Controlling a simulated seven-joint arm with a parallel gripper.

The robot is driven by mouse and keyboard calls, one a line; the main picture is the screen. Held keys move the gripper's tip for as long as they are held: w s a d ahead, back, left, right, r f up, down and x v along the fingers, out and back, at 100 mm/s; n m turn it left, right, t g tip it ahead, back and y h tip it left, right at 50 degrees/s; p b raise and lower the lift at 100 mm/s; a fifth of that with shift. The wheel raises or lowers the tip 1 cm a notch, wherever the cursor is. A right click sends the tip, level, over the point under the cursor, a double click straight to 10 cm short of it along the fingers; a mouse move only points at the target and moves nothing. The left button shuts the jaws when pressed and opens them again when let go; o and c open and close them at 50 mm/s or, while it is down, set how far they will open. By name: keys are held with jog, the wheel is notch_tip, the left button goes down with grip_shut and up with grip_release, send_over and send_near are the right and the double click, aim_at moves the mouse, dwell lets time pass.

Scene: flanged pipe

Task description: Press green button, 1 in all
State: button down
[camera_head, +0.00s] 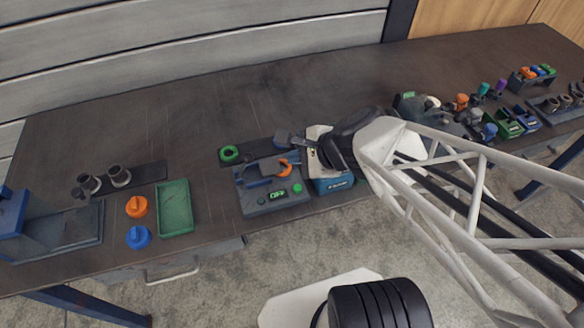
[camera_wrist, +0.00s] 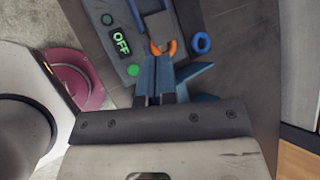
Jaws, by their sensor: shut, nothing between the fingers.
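A grey control box (camera_head: 250,208) stands near the front edge of the bench. Its bright green round button (camera_head: 297,188) sits beside a small display reading OFF (camera_head: 277,195). A darker green button (camera_head: 262,202) is on the display's other side. In the wrist view the bright green button (camera_wrist: 133,70) is in plain sight. My gripper (camera_wrist: 164,60) is shut and empty, with its blue fingers over the box. The fingertips lie right of the bright green button in that view, close to an orange ring-shaped part (camera_wrist: 172,47). Contact with the box cannot be told.
A blue ring (camera_wrist: 201,43) lies beyond the orange part. A green ring (camera_head: 229,153) lies left of my arm. A green tray (camera_head: 175,208), an orange knob (camera_head: 137,206) and a blue knob (camera_head: 138,237) are further left. Several coloured parts fill the bench's right.

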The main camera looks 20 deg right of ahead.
aim_at(297, 191)
jog(key=shift+f, duration=4.15)
jog(key=shift+f, duration=0.85)
jog(key=shift+s+f, duration=0.25)
jog(key=shift+f, duration=0.3)
dwell(0.4)
jog(key=shift+r, duration=1.1)
jog(key=shift+w+r, duration=0.1)
jog(key=shift+r, duration=0.05)
jog(key=shift+r, duration=2.45)
